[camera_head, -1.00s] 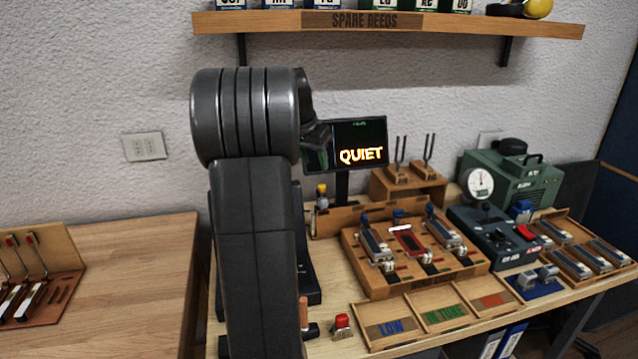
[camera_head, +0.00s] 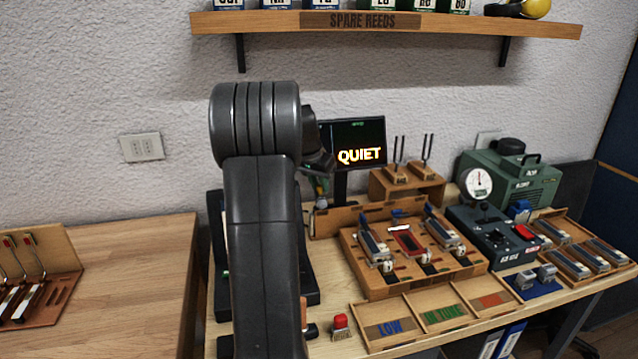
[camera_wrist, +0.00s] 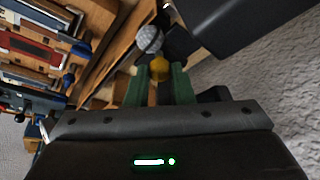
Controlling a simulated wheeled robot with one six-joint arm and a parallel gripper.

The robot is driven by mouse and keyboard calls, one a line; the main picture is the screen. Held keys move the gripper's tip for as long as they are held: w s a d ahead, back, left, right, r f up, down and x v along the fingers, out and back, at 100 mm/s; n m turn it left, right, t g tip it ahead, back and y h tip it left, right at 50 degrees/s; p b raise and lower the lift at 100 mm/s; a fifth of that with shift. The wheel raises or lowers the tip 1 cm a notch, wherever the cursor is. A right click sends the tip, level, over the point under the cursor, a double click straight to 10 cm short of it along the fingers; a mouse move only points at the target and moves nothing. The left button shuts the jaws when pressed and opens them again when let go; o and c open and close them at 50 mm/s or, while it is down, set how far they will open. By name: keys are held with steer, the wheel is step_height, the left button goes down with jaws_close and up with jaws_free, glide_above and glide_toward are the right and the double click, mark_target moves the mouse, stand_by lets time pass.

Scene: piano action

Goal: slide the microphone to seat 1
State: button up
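The microphone (camera_head: 322,203) appears as a small grey ball with a yellow knob, at the left end of the wooden rail (camera_head: 350,216) behind the reed stand. In the wrist view its grey mesh ball (camera_wrist: 149,39) lies just beyond the yellow knob (camera_wrist: 158,68). My gripper (camera_wrist: 159,82) has two green fingers, set apart, with the knob between or just beyond their tips. I cannot tell if they touch it. In the head view my arm hides most of the gripper (camera_head: 320,186). No seat 1 label is legible.
The reed stand (camera_head: 365,278) with several reeds is right of the microphone. A screen (camera_head: 358,140) reading QUIET stands behind it. A tuning-fork box (camera_head: 390,186), a gauge unit (camera_head: 490,240) and sorting trays (camera_head: 395,342) are nearby. A red-topped brush (camera_head: 341,325) is in front.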

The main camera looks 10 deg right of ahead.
jaws_close()
steer(key=d+p, duration=0.3)
steer(key=d, duration=0.7)
steer(key=shift+w+d, duration=0.2)
steer(key=shift+d, duration=0.05)
steer(key=o, duration=0.6)
jaws_free()
steer(key=shift+c, duration=0.2)
steer(key=shift+r, duration=0.1)
steer(key=v, duration=1.3)
steer(key=shift+s+a+r, duration=0.2)
steer(key=shift+r, duration=0.05)
